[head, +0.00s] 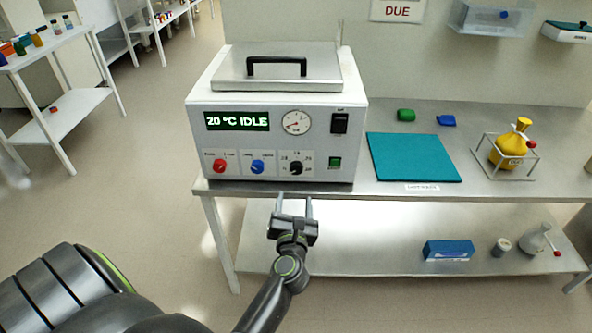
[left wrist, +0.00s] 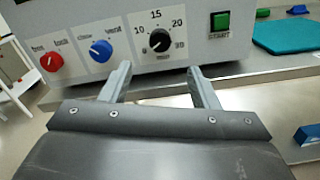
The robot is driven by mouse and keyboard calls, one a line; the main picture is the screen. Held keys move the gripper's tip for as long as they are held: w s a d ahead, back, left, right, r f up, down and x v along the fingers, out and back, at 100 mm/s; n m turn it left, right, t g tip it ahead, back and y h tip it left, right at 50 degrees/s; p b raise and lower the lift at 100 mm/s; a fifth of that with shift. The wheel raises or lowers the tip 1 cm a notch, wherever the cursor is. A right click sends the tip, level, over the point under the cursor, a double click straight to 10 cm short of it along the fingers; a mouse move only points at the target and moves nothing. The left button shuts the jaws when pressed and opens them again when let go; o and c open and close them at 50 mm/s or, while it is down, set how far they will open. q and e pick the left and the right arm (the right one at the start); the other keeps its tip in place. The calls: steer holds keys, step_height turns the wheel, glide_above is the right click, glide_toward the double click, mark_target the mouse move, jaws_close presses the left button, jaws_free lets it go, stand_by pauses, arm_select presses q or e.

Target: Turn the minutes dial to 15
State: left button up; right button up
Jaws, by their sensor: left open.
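The minutes dial is a black knob (head: 296,168) on the front panel of the white bath unit (head: 230,150). It also shows in the left wrist view (left wrist: 159,41), with the marks 10, 15 and 20 around it and 15 at the top. A small pale mark shows on the knob's lower left side, but its exact setting is too small to read. My left gripper (head: 295,199) is open and empty, just in front of and below the dial. In the left wrist view its fingers (left wrist: 159,72) point toward the panel, one on each side below the knob, apart from it.
Red knob (head: 219,166) and blue knob (head: 257,167) sit left of the dial; a green start button (head: 335,162) sits right. The display (head: 237,121) reads 20 °C IDLE. The steel bench (head: 385,188) has its front edge under the unit. A teal mat (head: 412,157) lies right.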

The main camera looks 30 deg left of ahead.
mark_target(296, 170)
arm_select(q)
steer(key=x, duration=1.2)
steer(key=c, duration=1)
steer(key=shift+o, duration=0.2)
steer(key=shift+r+m+p, duration=0.1)
steer(key=shift+m+p, duration=0.2)
